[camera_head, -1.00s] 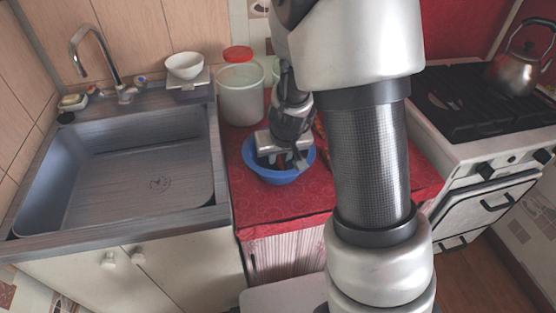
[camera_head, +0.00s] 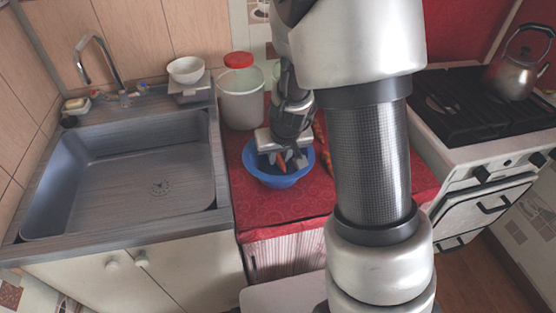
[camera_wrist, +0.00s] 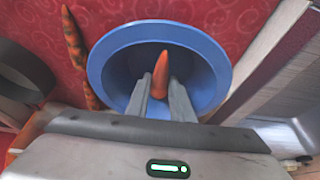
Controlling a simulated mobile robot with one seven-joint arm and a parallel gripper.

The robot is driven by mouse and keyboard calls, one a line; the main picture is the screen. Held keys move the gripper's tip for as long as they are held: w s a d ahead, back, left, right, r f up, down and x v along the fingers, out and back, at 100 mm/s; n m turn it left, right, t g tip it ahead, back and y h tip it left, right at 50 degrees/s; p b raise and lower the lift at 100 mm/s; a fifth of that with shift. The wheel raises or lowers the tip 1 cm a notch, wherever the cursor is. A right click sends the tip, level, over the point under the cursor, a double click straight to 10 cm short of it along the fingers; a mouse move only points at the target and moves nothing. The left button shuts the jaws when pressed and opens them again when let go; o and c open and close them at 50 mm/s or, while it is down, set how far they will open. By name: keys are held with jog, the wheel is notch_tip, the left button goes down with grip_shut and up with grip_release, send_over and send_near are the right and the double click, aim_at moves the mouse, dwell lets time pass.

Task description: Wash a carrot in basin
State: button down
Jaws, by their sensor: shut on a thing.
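A blue basin (camera_head: 272,178) stands on the red counter right of the sink, and it fills the middle of the wrist view (camera_wrist: 100,68). My gripper (camera_head: 284,160) reaches down over the basin. In the wrist view its two fingers (camera_wrist: 165,92) are shut on an orange carrot (camera_wrist: 160,72), whose tip points away from the gripper over the basin's inside. The same carrot shows between the fingers in the head view (camera_head: 281,161). A second, mottled carrot (camera_wrist: 76,50) lies on the counter left of the basin in the wrist view.
An empty metal sink (camera_head: 150,170) with a tap (camera_head: 100,60) is at the left. A white bucket with a red lid (camera_head: 241,95) stands behind the basin. A stove (camera_head: 480,120) with a kettle (camera_head: 516,72) is at the right. Red counter (camera_head: 255,212) is clear in front of the basin.

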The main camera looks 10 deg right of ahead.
jog(key=shift+r+p, duration=3.95)
jog(key=shift+r, duration=0.65)
notch_tip(320, 180, up, 4)
jog(key=p, duration=0.4)
send_over(279, 157)
